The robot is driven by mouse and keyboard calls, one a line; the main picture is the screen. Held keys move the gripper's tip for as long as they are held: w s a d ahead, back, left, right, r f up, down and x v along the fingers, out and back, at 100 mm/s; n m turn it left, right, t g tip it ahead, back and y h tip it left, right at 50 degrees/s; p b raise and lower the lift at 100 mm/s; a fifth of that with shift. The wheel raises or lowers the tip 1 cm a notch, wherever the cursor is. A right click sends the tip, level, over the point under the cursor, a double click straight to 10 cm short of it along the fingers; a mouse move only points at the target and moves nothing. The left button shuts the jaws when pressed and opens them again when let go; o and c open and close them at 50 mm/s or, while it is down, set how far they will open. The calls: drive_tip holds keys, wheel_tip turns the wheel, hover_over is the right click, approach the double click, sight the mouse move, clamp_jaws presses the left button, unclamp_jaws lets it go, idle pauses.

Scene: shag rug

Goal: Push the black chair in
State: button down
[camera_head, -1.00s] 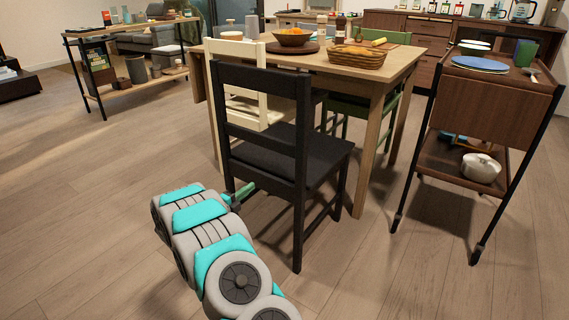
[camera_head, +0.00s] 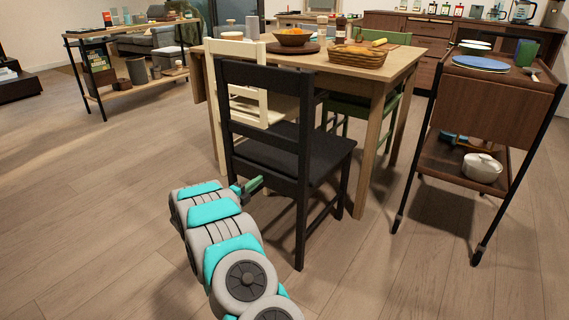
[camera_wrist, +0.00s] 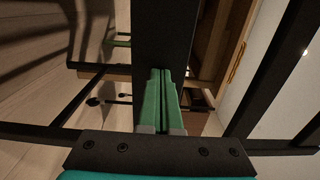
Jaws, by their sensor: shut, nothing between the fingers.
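The black chair (camera_head: 318,150) stands upright on the wood floor at the near side of the wooden table (camera_head: 372,68), with its backrest towards me and its seat facing the table. My gripper (camera_head: 254,185) is shut and empty, with green fingers at the left rear side of the chair, just below seat height. In the wrist view my gripper (camera_wrist: 162,80) points at a broad dark bar of the black chair (camera_wrist: 162,35). The fingertips overlap this bar in the picture. I cannot tell whether they touch it.
A dark wood cart (camera_head: 490,105) stands to the right. The floor at left is clear.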

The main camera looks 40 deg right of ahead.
drive_tip(key=shift+s+d, duration=0.1)
drive_tip(key=shift+d, duration=0.1)
drive_tip(key=shift+b+x, duration=0.4)
drive_tip(key=shift+x, duration=2.1)
drive_tip(key=shift+x, duration=2.5)
drive_tip(key=shift+b+x, duration=0.3)
drive_tip(key=shift+x, duration=2.2)
drive_tip(key=shift+d, duration=0.1)
